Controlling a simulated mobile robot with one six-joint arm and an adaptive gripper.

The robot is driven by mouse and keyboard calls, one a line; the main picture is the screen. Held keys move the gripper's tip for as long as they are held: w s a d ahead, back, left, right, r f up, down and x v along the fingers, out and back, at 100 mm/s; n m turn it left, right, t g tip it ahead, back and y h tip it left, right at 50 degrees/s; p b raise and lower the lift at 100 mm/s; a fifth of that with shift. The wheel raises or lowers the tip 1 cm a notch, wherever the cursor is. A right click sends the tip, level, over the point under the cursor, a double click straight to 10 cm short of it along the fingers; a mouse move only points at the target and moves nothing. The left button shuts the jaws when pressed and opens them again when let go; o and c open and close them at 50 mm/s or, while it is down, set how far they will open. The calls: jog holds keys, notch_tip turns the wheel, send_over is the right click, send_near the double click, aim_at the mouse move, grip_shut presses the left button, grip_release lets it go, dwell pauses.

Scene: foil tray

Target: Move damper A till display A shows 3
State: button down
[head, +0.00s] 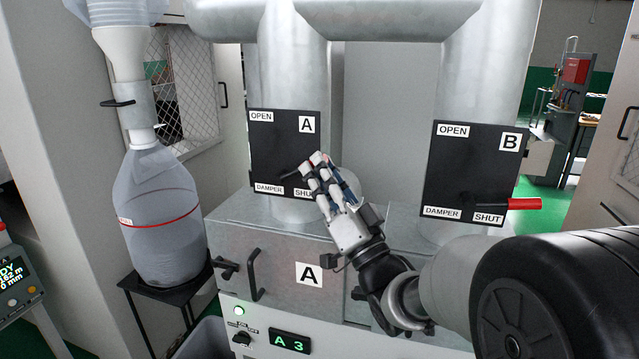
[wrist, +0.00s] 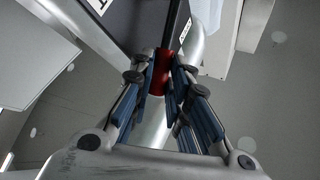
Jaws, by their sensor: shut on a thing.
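The damper A plate (head: 270,140) is black, with OPEN at its upper left and SHUT at its lower right. Its dark lever (head: 290,175) slants up to the right, into my fingers. My gripper (head: 316,166) is shut on the damper's red handle, at the plate's right edge. In the wrist view the red handle (wrist: 162,76) sits between my blue-padded fingers (wrist: 162,88). My fingers hide most of the handle in the head view. Display A (head: 289,342) reads "A 3" in green on the lower panel.
The damper B plate (head: 470,165) stands at the right, its red handle (head: 524,204) pointing right near SHUT. Below damper A are a drawer-like door with a black handle (head: 256,274) and a green lamp (head: 239,310).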

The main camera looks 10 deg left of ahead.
dwell(0.4)
jog(key=c, duration=1.8)
grip_release()
jog(key=shift+d+f, duration=0.1)
jog(key=v, duration=1.2)
